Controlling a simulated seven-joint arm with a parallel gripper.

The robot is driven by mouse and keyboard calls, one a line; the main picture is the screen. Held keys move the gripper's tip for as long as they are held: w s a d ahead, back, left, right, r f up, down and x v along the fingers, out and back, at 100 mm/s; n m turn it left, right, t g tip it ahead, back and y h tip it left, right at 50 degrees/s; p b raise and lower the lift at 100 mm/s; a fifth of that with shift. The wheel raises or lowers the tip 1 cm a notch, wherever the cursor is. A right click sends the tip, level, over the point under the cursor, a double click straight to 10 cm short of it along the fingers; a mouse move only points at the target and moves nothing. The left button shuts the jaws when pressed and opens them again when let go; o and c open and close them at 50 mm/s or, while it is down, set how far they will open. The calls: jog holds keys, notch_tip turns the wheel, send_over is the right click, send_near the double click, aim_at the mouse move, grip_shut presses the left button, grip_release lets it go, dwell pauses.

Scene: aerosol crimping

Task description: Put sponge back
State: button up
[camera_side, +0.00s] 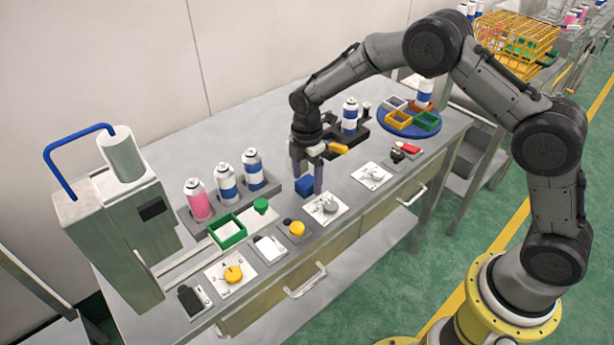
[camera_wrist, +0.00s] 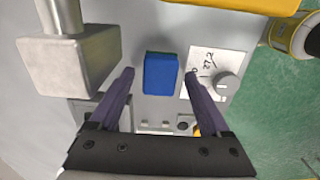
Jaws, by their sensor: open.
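The blue block that I take for the sponge (camera_side: 304,185) is on the grey table, right by my gripper (camera_side: 307,187) in the side view. In the wrist view the sponge (camera_wrist: 161,74) lies between the two purple fingers of my gripper (camera_wrist: 161,74). A gap shows on each side of it, so the open fingers do not grip it. Its underside is hidden, so I cannot tell if it rests flat. A green open-topped frame (camera_side: 228,231) stands empty to the left, near the cans.
A white dial panel (camera_side: 326,208) lies just in front of the sponge. A rack (camera_side: 208,217) with several cans is to the left. A can stand (camera_side: 356,135) is behind my gripper. A blue round tray (camera_side: 409,130) with coloured bins is at the back right.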

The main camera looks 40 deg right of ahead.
notch_tip(320, 180, up, 11)
notch_tip(320, 180, up, 9)
jog(key=m+t, duration=0.1)
jog(key=m, duration=0.3)
send_over(307, 181)
jog(key=s+d, duration=0.2)
jog(key=s, duration=0.3)
jog(key=s+d+r+m+t, duration=0.25)
jog(key=s+r+m, duration=0.3)
jog(key=s, duration=0.55)
jog(key=s+d+f+m+t, duration=0.1)
jog(key=s+m, duration=0.7)
jog(key=s, duration=0.8)
jog(key=shift+s+d+t, duration=0.35)
jog(key=shift+d+t, duration=0.2)
jog(key=shift+d, duration=0.2)
jog(key=shift+f+m, duration=0.1)
jog(key=shift+m, duration=0.15)
